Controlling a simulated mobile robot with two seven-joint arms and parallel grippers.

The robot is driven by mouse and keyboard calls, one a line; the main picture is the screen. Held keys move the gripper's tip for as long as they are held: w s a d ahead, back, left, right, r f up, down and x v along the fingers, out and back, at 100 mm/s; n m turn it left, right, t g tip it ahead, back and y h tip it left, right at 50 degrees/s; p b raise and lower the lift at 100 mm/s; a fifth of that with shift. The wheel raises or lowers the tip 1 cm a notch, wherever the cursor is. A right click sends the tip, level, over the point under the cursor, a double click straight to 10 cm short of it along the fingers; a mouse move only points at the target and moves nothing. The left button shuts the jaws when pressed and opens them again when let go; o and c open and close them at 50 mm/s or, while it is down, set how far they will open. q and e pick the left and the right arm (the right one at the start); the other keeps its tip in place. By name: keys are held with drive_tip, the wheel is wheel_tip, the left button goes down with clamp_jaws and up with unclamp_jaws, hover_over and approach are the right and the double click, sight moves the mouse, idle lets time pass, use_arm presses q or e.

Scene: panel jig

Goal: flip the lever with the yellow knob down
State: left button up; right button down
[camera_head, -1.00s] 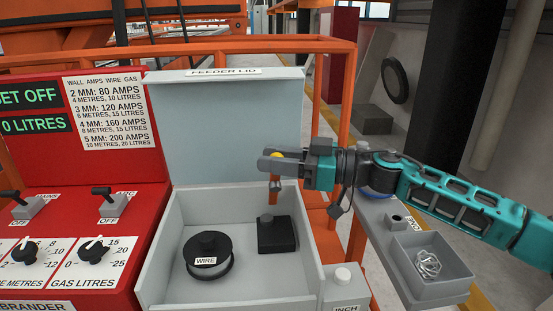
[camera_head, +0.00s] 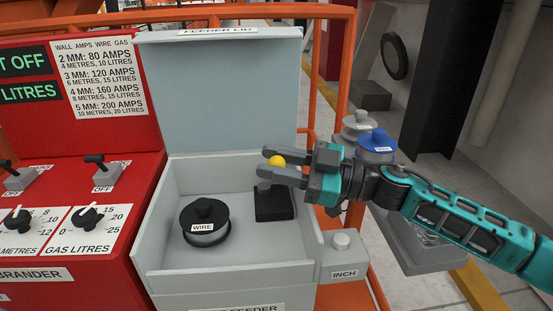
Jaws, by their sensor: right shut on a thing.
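The fingers point left, over the right part of the open grey feeder box (camera_head: 158,235). A black block (camera_head: 273,206) with a short grey stub on top stands inside the box, just below the gripper. The lever's shaft is mostly hidden behind the lower finger, so I cannot tell its exact tilt. My left gripper is not in view.
A black wire spool (camera_head: 205,230) lies in the box, left of the block. The raised feeder lid (camera_head: 220,95) stands behind. A red panel (camera_head: 100,225) with switches and dials is at the left. Grey and blue knobbed pieces (camera_head: 377,143) and a grey tray are near my right arm.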

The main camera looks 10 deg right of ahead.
drive_tip(key=c, duration=0.8)
unclamp_jaws()
drive_tip(key=shift+c, duration=0.2)
drive_tip(key=v, duration=0.7)
drive_tip(key=shift+d, duration=0.25)
